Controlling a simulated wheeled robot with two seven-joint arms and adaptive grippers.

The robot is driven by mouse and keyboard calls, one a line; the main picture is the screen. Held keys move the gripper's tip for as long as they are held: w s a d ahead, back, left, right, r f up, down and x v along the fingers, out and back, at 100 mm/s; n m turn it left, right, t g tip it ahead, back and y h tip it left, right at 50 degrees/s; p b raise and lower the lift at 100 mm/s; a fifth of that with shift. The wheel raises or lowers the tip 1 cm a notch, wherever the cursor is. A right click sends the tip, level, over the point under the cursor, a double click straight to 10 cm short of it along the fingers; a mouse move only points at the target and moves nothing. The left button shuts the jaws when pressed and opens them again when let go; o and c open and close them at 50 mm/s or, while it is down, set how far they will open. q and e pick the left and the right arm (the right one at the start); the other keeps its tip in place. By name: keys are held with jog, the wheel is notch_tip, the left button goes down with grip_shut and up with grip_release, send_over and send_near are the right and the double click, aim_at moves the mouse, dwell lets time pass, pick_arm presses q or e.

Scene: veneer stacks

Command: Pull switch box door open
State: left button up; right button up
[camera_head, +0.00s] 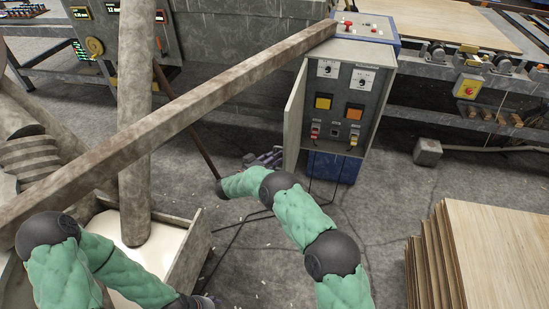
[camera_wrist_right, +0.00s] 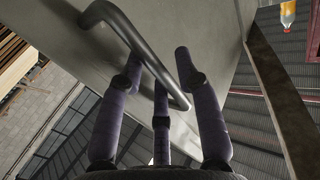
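The grey switch box (camera_head: 378,99) stands right of centre in the head view, its front uncovered. Its door (camera_head: 295,114) stands swung out on the left side, seen nearly edge-on. My right gripper (camera_head: 262,158) is low beside the door's outer face, partly hidden by my green arm. In the right wrist view, the bent metal door handle (camera_wrist_right: 143,47) runs between the dark fingers of my right gripper (camera_wrist_right: 160,75). The fingers are straight and spread, not visibly closed on the bar. My left gripper (camera_head: 204,301) is at the bottom edge, mostly cut off and hidden.
A thick wooden beam (camera_head: 180,112) slants across the left, crossing an upright post (camera_head: 135,130). A veneer stack (camera_head: 490,245) is at lower right. A conveyor (camera_head: 450,50) stands behind. Floor right of the box is mostly clear.

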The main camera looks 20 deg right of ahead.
dwell(0.3)
jog(key=v, duration=1.2)
jog(key=w+d+f+n+t+y+p, duration=0.1)
jog(key=w+d+f+n+t+y, duration=0.2)
jog(key=f+n+t+y, duration=0.25)
jog(key=s+a+f+n+g+y+p, duration=0.1)
jog(key=s+a+f+n+g+y, duration=0.2)
jog(key=s+f+y, duration=0.8)
jog(key=s+a+n+g+y, duration=0.1)
jog(key=s+g, duration=0.3)
jog(key=s, duration=1)
jog(key=s+a+f+n+g+y+p, duration=0.1)
jog(key=s+g, duration=0.4)
jog(key=s, duration=0.9)
jog(key=shift+s+a+f+y, duration=0.2)
jog(key=shift+s+a+y, duration=0.3)
jog(key=shift+y, duration=0.45)
